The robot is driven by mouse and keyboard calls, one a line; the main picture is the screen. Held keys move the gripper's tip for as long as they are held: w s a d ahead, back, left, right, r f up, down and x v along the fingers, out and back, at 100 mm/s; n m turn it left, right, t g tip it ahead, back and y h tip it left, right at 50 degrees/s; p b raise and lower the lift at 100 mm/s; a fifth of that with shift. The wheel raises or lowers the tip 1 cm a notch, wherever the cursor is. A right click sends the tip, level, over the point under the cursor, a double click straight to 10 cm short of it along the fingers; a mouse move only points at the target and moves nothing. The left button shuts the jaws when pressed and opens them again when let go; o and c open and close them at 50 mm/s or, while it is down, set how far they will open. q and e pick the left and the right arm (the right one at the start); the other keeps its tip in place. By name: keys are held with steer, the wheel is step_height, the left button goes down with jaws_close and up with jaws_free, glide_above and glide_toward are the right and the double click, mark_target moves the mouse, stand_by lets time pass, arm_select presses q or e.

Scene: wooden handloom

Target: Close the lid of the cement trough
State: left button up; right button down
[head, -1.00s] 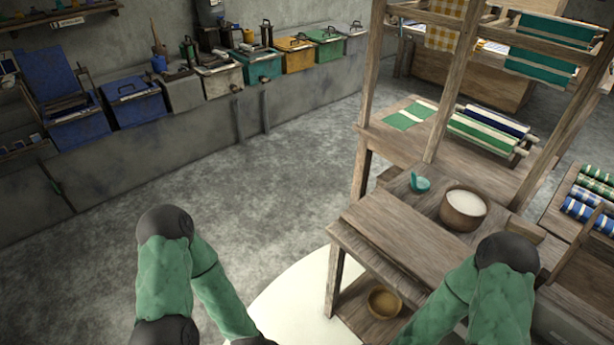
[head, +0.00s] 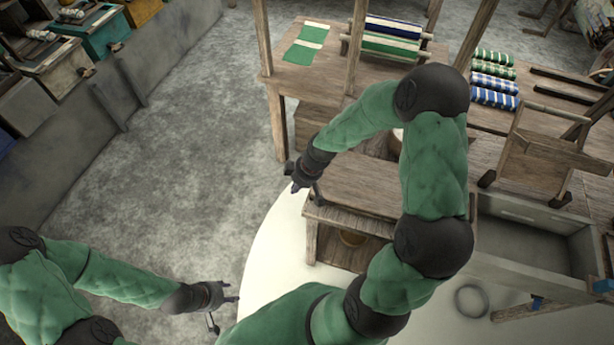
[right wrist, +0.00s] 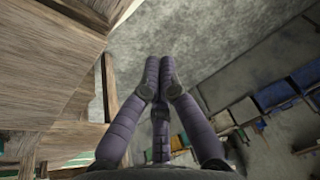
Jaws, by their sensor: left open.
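The grey cement trough (head: 518,212) is at the right of the head view, with its top open and its inside showing. A wooden panel (head: 545,165) stands up at its back edge and looks like the raised lid; how it is joined is unclear. My left gripper (head: 226,307) is open and empty over the floor at lower left, far from the trough. My right gripper (head: 304,184) is left of the low wooden bench, also away from the trough.
The wooden loom bench (head: 360,185) stands between my right gripper and the trough. Striped cloth rolls (head: 493,82) lie on the table behind. Grey floor (head: 200,150) at left is clear.

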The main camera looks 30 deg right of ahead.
steer(key=w+d+r+n, duration=0.2)
steer(key=d+r, duration=0.2)
steer(key=r, duration=0.4)
step_height(320, 180, down, 9)
steer(key=s+b, duration=0.1)
steer(key=b, duration=0.1)
steer(key=shift+d+f+h, duration=0.2)
steer(key=shift+d+h, duration=0.1)
steer(key=shift+d, duration=0.05)
steer(key=shift+d, duration=0.15)
